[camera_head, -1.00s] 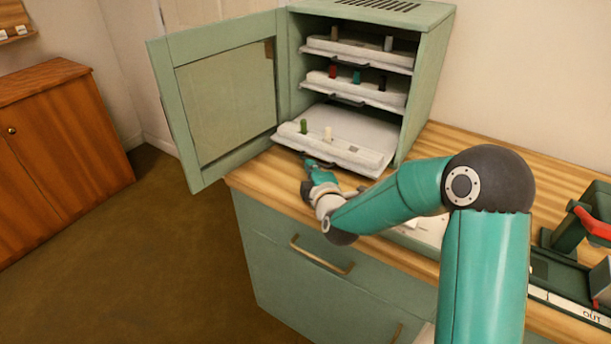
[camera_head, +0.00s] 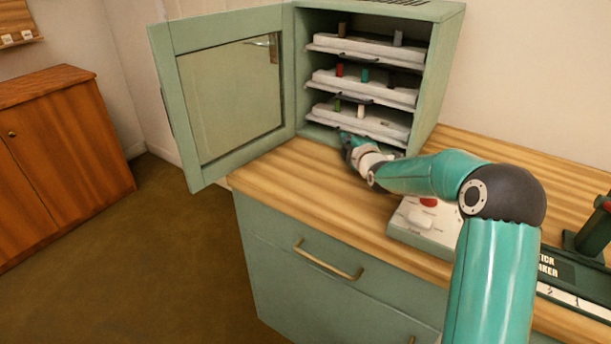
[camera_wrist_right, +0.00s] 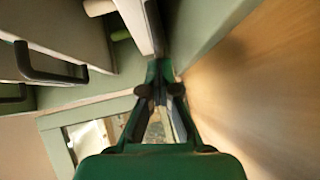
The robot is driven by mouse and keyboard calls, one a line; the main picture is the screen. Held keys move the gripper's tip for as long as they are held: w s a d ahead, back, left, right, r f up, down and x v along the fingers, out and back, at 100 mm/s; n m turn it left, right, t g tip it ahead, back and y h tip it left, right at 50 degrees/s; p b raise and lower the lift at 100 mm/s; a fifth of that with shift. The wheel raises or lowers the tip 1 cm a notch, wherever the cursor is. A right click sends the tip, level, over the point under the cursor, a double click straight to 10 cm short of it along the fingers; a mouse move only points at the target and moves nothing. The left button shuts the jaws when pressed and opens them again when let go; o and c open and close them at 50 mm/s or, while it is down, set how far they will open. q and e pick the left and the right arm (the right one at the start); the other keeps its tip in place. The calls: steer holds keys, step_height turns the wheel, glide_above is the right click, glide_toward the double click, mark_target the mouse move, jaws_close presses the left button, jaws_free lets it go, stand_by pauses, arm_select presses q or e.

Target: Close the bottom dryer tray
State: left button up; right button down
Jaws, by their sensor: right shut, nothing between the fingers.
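The bottom dryer tray (camera_head: 378,124) is the lowest of three white trays in the green dryer cabinet (camera_head: 436,90). It sits inside, roughly in line with the two trays above. A green stick and a pale stick stand on it. My right gripper (camera_head: 346,140) is shut and empty, with its tip at the tray's front edge. In the right wrist view the closed fingers (camera_wrist_right: 160,72) point at a pale tray edge (camera_wrist_right: 138,25); I cannot tell whether they touch it. The tray's handle is mostly hidden behind the gripper. My left gripper is not in view.
The glazed cabinet door (camera_head: 226,100) stands wide open to the left. The middle tray (camera_head: 365,88) and top tray (camera_head: 368,48) are above.

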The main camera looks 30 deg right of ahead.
steer(key=shift+s+d+r, duration=0.1)
steer(key=shift+d+r, duration=0.2)
steer(key=shift+d, duration=0.1)
steer(key=shift+s+a+f+b, duration=0.1)
steer(key=shift+a+f+b, duration=0.1)
steer(key=shift+a+b, duration=0.35)
steer(key=a, duration=0.1)
steer(key=s+a, duration=0.1)
steer(key=a, duration=0.1)
steer(key=shift+s+a+r+b, duration=0.15)
steer(key=shift+s+r+b, duration=0.05)
steer(key=shift+r+b, duration=0.1)
steer(key=v, duration=0.9)
steer(key=shift+s+a+b, duration=0.2)
steer(key=shift+s+b, duration=0.15)
steer(key=shift+r, duration=0.1)
